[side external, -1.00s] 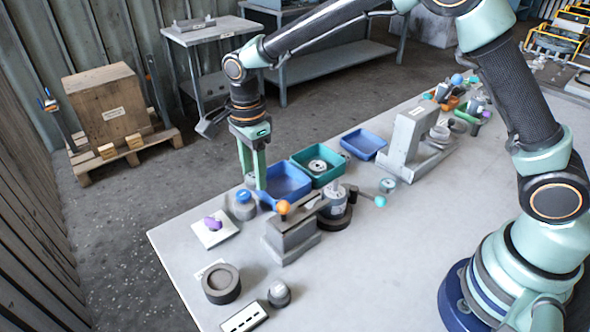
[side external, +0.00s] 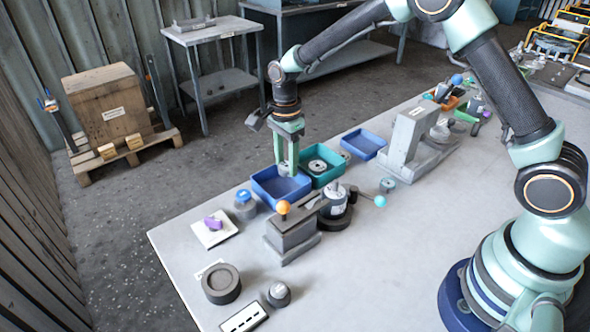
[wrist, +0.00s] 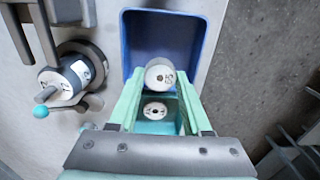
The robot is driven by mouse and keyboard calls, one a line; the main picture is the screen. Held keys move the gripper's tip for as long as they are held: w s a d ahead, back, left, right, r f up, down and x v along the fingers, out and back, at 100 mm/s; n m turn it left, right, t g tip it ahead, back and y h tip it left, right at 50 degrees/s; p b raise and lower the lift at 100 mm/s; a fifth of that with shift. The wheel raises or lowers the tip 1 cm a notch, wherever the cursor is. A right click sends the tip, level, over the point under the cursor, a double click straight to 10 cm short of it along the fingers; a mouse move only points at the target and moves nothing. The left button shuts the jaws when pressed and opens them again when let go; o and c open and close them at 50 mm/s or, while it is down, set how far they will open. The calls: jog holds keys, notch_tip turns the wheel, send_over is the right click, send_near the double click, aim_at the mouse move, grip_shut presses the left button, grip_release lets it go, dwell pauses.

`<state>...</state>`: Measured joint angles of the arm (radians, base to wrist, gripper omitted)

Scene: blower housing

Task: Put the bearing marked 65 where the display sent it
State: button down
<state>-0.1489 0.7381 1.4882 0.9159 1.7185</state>
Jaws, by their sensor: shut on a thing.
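My gripper (side external: 287,168) is shut on a pale grey bearing (wrist: 160,75) that shows between the fingertips in the wrist view. Dark marks are on its face, but I cannot read them surely. In the side view the gripper points down above the blue tray (side external: 262,194), near its border with the teal tray (side external: 336,172). The blue tray looks empty in the wrist view (wrist: 130,40), apart from the part hidden by the held bearing. A second round bearing (wrist: 156,111) lies in the teal tray. No readable display shows.
A grey stand with an orange ball (side external: 283,207) and a labelled cylinder (side external: 335,200) stand in front of the trays. A blue-capped jar (side external: 245,203) is left of the blue tray. Another blue tray (side external: 363,144) lies behind.

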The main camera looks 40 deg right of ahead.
jog(key=shift+f, duration=0.45)
jog(key=shift+c, duration=1.4)
grip_release()
jog(key=shift+r, duration=0.1)
notch_tip(320, 180, up, 12)
